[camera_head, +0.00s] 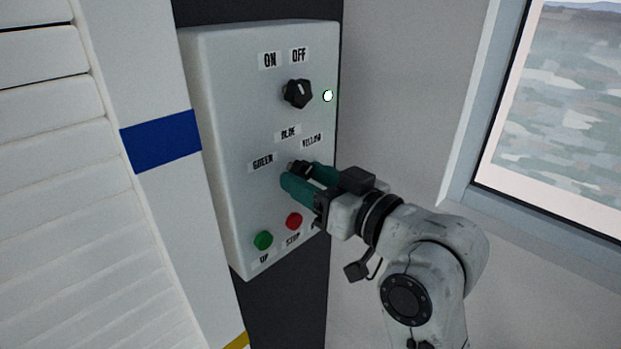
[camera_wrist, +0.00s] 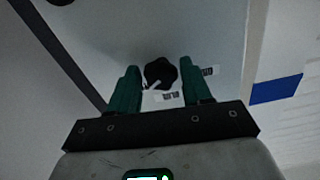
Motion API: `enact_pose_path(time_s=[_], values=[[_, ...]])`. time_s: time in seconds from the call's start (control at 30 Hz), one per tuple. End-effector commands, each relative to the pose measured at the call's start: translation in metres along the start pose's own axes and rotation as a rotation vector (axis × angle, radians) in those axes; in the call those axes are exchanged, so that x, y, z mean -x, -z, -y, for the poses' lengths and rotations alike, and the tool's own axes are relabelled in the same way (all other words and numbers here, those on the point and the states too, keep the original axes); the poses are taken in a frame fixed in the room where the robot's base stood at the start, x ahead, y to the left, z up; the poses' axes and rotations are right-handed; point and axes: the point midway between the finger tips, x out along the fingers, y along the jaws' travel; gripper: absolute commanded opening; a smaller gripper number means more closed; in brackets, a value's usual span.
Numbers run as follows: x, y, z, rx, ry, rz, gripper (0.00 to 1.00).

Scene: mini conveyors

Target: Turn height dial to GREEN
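The height dial (camera_head: 299,168) is a black knob on the white control panel, with GREEN (camera_head: 262,162) at its left, BLUE (camera_head: 288,133) above and YELLOW (camera_head: 312,140) at upper right. In the wrist view, turned upside down, the dial (camera_wrist: 160,73) shows a white pointer mark aimed lower left, between BLUE (camera_wrist: 170,96) and the left finger, roughly YELLOW's side. My gripper (camera_head: 309,178) is open at the dial. Its green fingers flank the knob in the wrist view (camera_wrist: 162,82); contact is unclear. The YELLOW label is hidden there.
An ON/OFF knob (camera_head: 297,94) and a lit white lamp (camera_head: 328,96) sit higher on the panel (camera_head: 230,95). A green UP button (camera_head: 263,240) and red STOP button (camera_head: 294,221) are close below my gripper. A window (camera_head: 560,110) is at right.

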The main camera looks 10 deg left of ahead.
Motion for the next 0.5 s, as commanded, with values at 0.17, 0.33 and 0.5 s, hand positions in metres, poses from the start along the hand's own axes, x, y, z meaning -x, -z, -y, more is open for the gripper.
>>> enact_pose_path(time_s=[0.17, 0.33, 0.5], values=[[0.0002, 0.0000, -0.0001, 0.000, 0.000, 0.000, 0.31], [0.0002, 0.0000, -0.0001, 0.000, 0.000, 0.000, 0.15], [0.0003, -0.0003, -0.0001, 0.001, 0.000, 0.000, 0.08]])
